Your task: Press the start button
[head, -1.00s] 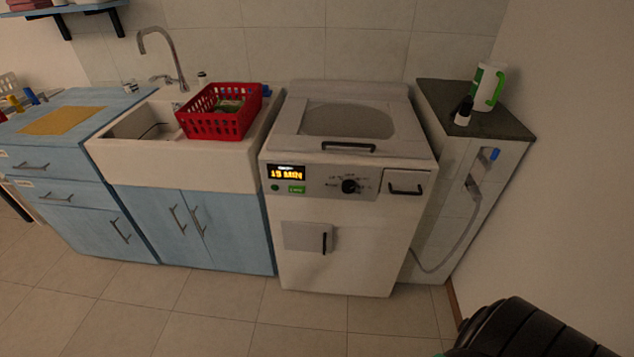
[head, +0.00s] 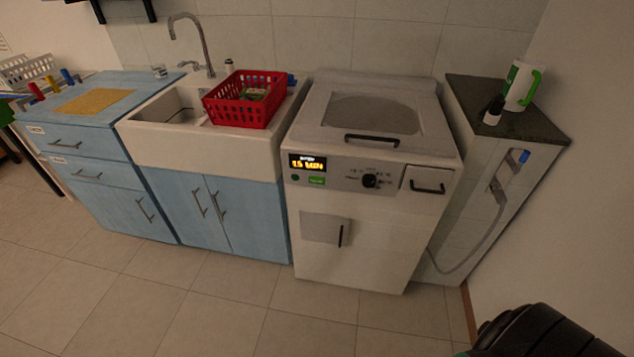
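A white top-loading washing machine (head: 350,235) stands in the middle of the head view with its lid shut. Its front panel has a lit display (head: 308,163) with orange characters, a black dial (head: 369,181), a small dark green round button (head: 295,178) and a green rectangular button (head: 317,181). The label on the green rectangle is too small to read for sure. A drawer with a black handle (head: 428,187) is at the panel's right. Neither of my grippers is in view, and nothing touches the panel.
A sink with a red basket (head: 245,99) on it and blue cabinets (head: 210,212) stand left of the machine. A dark-topped counter (head: 535,125) with a detergent jug (head: 521,86) and a bottle (head: 494,110) is at the right. The tiled floor (head: 210,300) in front is clear.

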